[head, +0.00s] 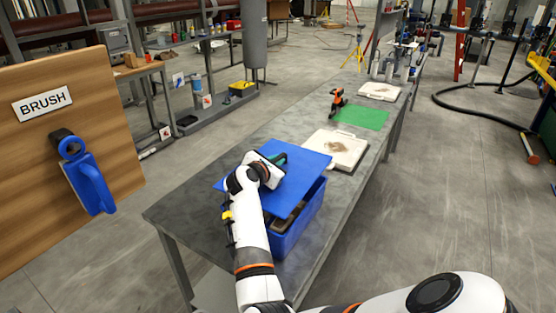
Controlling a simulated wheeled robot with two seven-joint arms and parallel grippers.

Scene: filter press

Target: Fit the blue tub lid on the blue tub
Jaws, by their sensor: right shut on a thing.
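The blue tub (290,240) stands on the near part of the long grey table. The blue tub lid (305,174) is a flat panel over the tub, tilted and turned askew to it. A gap shows at the near side, with dark contents visible inside. My right gripper (275,163) is shut on the lid near its middle. A small dark teal piece shows at the fingers, and my wrist hides the grip itself. Whether the lid touches the rim I cannot tell. My left gripper is not in view.
A white board (345,148) lies just beyond the tub, near the lid's far edge. A green mat (362,117), an orange-black tool (338,101) and another white board (380,91) lie farther along the table. The table's near left is clear. A wooden BRUSH panel (110,130) stands left.

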